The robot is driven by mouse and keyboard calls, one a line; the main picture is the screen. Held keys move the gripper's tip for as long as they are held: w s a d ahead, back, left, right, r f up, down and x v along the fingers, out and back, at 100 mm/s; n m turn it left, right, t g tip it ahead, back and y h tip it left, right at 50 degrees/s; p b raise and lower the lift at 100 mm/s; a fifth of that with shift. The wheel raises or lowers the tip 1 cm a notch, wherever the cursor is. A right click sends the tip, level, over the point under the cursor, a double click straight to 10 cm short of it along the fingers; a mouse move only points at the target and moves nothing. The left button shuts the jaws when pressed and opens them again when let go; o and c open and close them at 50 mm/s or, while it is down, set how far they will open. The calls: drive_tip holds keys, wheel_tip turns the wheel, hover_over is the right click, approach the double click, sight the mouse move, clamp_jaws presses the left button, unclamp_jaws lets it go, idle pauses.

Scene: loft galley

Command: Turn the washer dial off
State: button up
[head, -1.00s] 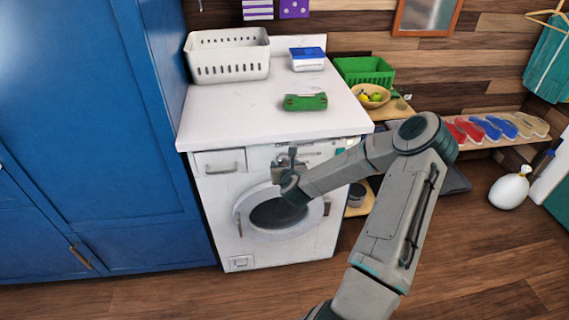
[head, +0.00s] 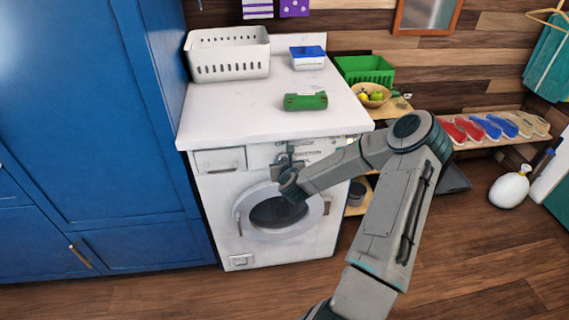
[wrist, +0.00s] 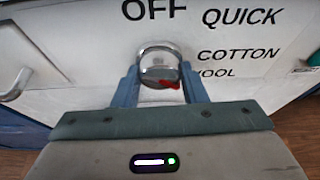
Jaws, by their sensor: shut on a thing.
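The washer (head: 225,215) is a white front-loader with a round door, below a white counter. Its round silver dial (wrist: 159,58) is on the front panel, with a red mark (wrist: 170,85) at its lower right, on the side of the word WOOL. The panel reads OFF above the dial, with QUICK, COTTON and WOOL down the right. My gripper (wrist: 160,72) is shut on the dial, one finger on each side. In the head view my gripper (head: 289,158) is at the panel, and my wrist largely hides the dial.
On the counter (head: 235,115) are a white basket (head: 228,58), a blue-and-white box (head: 307,58) and a green object (head: 305,101). A blue cabinet (head: 90,130) stands close on the left. A shoe shelf (head: 490,135) is at the right. The wooden floor in front is clear.

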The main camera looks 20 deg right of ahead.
drive_tip(key=n+t+h+b, duration=0.1)
drive_tip(key=n+h+b, duration=0.1)
drive_tip(key=n+b, duration=0.5)
drive_tip(key=n+t+h+b, duration=0.2)
drive_tip(key=n+b, duration=0.6)
drive_tip(key=b, duration=0.9)
drive_tip(key=f+n+t+h+b, duration=0.1)
drive_tip(key=n+h+b, duration=0.2)
drive_tip(key=n+b, duration=0.4)
drive_tip(key=shift+a+n+t+b, duration=0.1)
drive_tip(key=shift+n+t+b, duration=0.3)
drive_tip(key=shift+b, duration=2.4)
drive_tip(key=shift+r+n, duration=0.15)
drive_tip(key=shift+n, duration=0.15)
drive_tip(key=o, duration=1)
drive_tip(key=shift+c, duration=0.2)
drive_tip(key=p+v, duration=0.1)
drive_tip(key=v, duration=1.3)
drive_tip(key=shift+f, duration=0.25)
